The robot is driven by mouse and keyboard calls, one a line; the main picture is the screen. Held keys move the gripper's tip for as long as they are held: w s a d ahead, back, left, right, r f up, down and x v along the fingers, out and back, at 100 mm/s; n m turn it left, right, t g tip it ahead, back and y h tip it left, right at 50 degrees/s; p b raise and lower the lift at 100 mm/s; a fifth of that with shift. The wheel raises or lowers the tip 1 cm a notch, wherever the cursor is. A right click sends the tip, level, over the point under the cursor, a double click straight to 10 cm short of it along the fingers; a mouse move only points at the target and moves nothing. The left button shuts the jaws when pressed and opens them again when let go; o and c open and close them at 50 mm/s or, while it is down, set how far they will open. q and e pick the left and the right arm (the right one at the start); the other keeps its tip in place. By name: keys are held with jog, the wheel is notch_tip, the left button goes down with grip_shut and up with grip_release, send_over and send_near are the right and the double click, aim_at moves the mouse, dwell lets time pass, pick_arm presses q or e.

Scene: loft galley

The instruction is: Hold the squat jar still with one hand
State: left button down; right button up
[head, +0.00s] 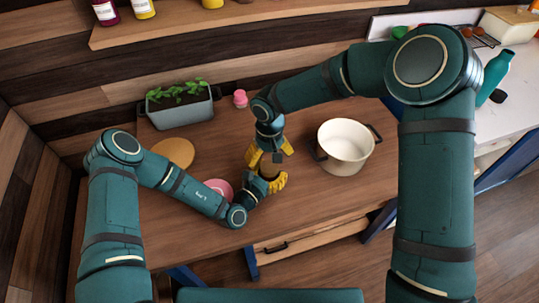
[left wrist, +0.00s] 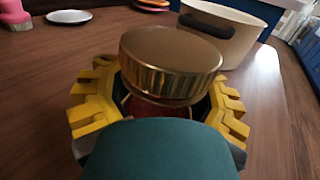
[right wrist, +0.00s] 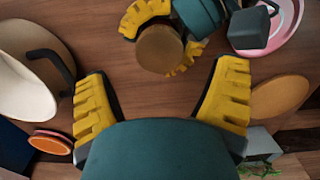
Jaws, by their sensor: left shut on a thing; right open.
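The squat jar (head: 269,168) stands on the wooden counter, with a wide gold lid (left wrist: 172,62) and a reddish body mostly hidden below it. My left gripper (head: 271,183) is shut around the jar, with yellow fingers on both sides of it in the left wrist view (left wrist: 160,108). In the right wrist view the jar's round lid (right wrist: 160,48) faces me. My right gripper (right wrist: 163,75) is open and empty, pointing down over the jar with its fingers spread wide; in the head view it partly covers the jar.
A cream pot (head: 344,141) with dark handles stands right of the jar. A grey planter (head: 182,111) and a small pink item (head: 240,98) are at the back. A pink plate (head: 222,185) lies close to my left forearm, and a round board (head: 175,152) is further left.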

aim_at(270, 166)
jog(key=m, duration=0.1)
jog(key=r+m, duration=0.1)
jog(key=m, duration=0.2)
jog(key=shift+r, duration=0.3)
jog(key=m, duration=0.1)
jog(key=r+m, duration=0.1)
jog(key=m, duration=0.3)
jog(key=shift+r, duration=0.3)
jog(key=shift+m, duration=0.3)
jog(key=shift+f, duration=3.95)
jog(key=c, duration=1.3)
jog(key=n, duration=0.9)
jog(key=shift+n, duration=0.4)
